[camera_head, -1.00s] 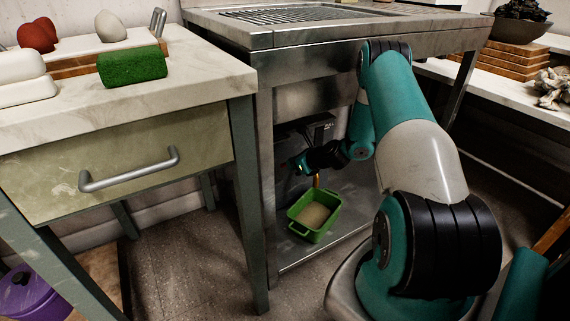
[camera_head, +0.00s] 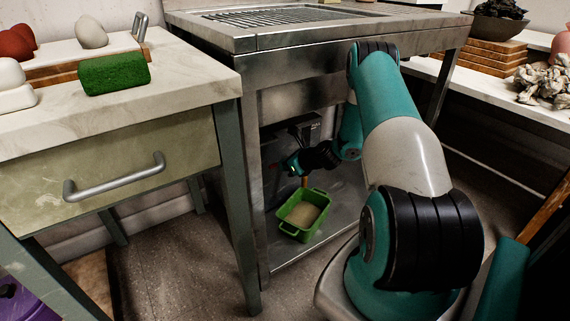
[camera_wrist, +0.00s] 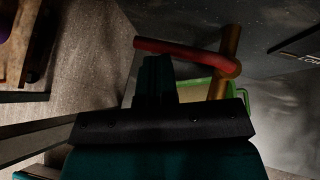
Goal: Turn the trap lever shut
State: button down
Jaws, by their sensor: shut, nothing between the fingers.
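The trap lever (camera_wrist: 185,50) is a red bar in the wrist view, reaching left from a copper-coloured pipe (camera_wrist: 229,58). The pipe also shows in the head view (camera_head: 305,182), above a green tub (camera_head: 285,228) with tan contents. In the wrist view the tub's green rim (camera_wrist: 212,84) is partly hidden behind the pipe and my gripper. My gripper (camera_wrist: 158,62) is shut and empty, its tips close to the lever's near side. I cannot tell whether they touch. In the head view my gripper (camera_head: 288,166) is under the steel unit, and the lever is hard to make out.
The steel unit (camera_head: 300,62) stands over the lower shelf (camera_head: 290,257), with its legs around my arm. A table with a drawer (camera_head: 110,165) stands close on the left. A side counter (camera_head: 490,98) holds boards and a bowl on the right.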

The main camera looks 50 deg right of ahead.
jog(key=s+a+r+p, duration=0.2)
jog(key=s+r+p, duration=0.4)
jog(key=s, duration=0.5)
jog(key=shift+a+r+p, duration=0.3)
jog(key=shift+r+p, duration=0.1)
jog(key=shift+r, duration=0.5)
jog(key=shift+s, duration=0.15)
